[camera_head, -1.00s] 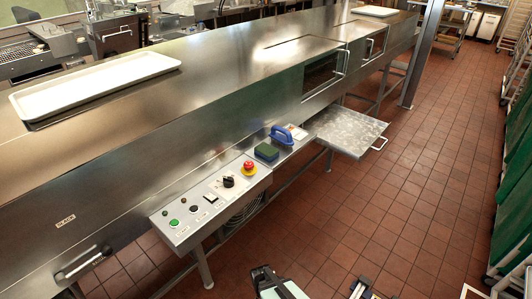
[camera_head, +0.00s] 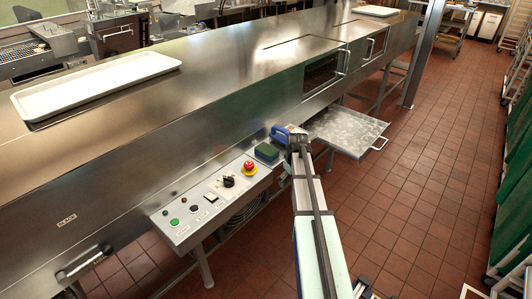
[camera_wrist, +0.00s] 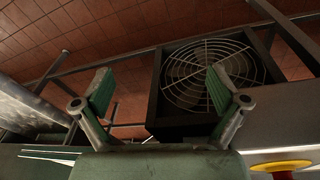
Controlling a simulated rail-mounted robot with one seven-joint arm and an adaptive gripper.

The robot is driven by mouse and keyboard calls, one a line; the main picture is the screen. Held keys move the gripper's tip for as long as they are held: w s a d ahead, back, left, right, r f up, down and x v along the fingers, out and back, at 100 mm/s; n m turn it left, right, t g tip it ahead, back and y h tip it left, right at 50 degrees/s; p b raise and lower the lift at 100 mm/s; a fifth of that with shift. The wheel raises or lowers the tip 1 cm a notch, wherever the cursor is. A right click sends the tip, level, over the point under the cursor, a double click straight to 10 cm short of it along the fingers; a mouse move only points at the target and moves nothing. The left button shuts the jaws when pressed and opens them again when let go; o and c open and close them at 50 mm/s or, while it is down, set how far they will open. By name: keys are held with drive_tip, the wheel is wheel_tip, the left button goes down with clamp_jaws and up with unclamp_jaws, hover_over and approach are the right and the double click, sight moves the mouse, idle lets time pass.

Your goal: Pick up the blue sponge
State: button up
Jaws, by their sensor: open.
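I cannot clearly identify the sponge in the wrist view.
A red stop button on a yellow base (camera_head: 249,168) and a black knob (camera_head: 228,181) are left of the sponge. A fan grille (camera_wrist: 212,72) shows below the shelf. The steel machine (camera_head: 205,100) rises behind. A metal tray shelf (camera_head: 345,128) juts out right.

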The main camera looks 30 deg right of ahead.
drive_tip(key=w+d+r, duration=0.2)
drive_tip(key=w+r, duration=0.2)
drive_tip(key=r, duration=0.6)
drive_tip(key=n+t+y+p, duration=0.2)
drive_tip(key=n, duration=0.1)
approach(267, 149)
drive_tip(key=p+x, duration=0.3)
drive_tip(key=x, duration=0.2)
drive_tip(key=shift+d, duration=0.2)
drive_tip(key=shift+a+p+x, duration=0.2)
drive_tip(key=shift+p+x, duration=0.85)
drive_tip(key=shift+x, duration=1.3)
drive_tip(key=shift+w+f, duration=0.1)
drive_tip(key=shift+f, duration=0.1)
drive_tip(key=shift+f+b, duration=0.25)
drive_tip(key=shift+b, duration=0.05)
drive_tip(key=shift+c, duration=0.4)
drive_tip(key=c, duration=0.7)
drive_tip(key=shift+c, duration=0.4)
